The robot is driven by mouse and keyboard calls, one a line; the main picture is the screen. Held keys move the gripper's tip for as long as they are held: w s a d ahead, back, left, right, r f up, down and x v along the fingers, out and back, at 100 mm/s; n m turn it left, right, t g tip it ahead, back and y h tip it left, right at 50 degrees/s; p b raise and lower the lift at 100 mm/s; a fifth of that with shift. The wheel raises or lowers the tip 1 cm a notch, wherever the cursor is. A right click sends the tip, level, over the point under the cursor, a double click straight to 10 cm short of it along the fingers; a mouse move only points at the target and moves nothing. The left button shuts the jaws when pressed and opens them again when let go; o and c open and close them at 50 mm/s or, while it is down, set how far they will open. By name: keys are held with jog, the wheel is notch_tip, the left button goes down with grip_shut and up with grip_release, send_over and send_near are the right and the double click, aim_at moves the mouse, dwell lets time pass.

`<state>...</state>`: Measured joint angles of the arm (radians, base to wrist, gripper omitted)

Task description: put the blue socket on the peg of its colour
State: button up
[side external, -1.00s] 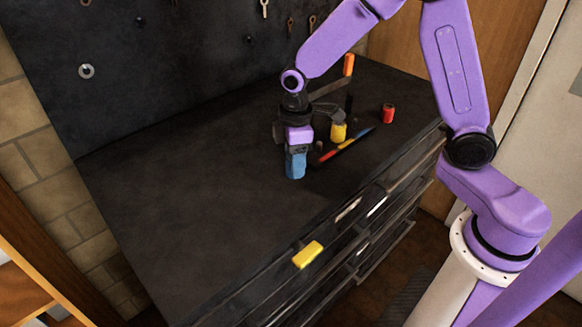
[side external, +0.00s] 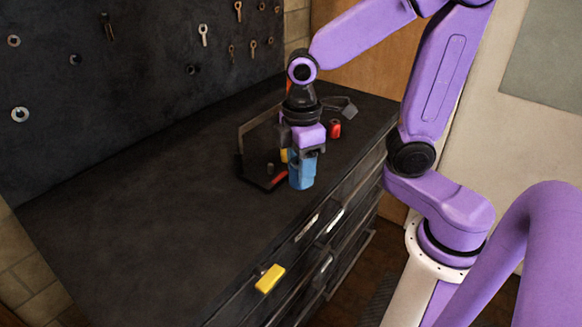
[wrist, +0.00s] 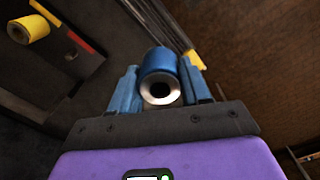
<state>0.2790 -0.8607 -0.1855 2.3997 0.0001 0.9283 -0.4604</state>
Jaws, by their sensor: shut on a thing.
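My gripper (side external: 303,165) is shut on the blue socket (wrist: 160,62), which sits between its two blue fingers in the wrist view. The socket's metallic ring end with a dark hole faces the wrist camera. In the side view, socket and fingers merge into one blue shape near the bench's front edge. The dark rack (side external: 262,186) is beside and partly behind the gripper. It carries a short dark peg (side external: 270,168) near a red mark. The wrist view shows a dark peg (wrist: 70,57) and red and yellow stripes on the rack. I cannot make out a blue-marked peg.
A yellow socket (wrist: 28,28) is at the rack and mostly hidden in the side view. A red socket (side external: 334,129) stands behind the gripper. A yellow piece (side external: 270,278) is at the drawer fronts. The bench's left part (side external: 130,220) is clear.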

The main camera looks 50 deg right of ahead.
jog(key=w+d+m, duration=0.2)
jog(key=w+d, duration=0.3)
jog(key=d, duration=0.3)
jog(key=w+d+m, duration=0.2)
jog(key=w+d, duration=0.3)
jog(key=d, duration=0.4)
jog(key=w+d+f+m, duration=0.1)
jog(key=w+d+m, duration=0.1)
jog(key=w+d, duration=0.4)
jog(key=shift+d, duration=1.2)
jog(key=shift+f, duration=0.1)
jog(key=shift+f, duration=2.9)
jog(key=shift+f, duration=2.15)
jog(key=o, duration=1.2)
jog(key=shift+c, duration=0.2)
jog(key=shift+r, duration=0.1)
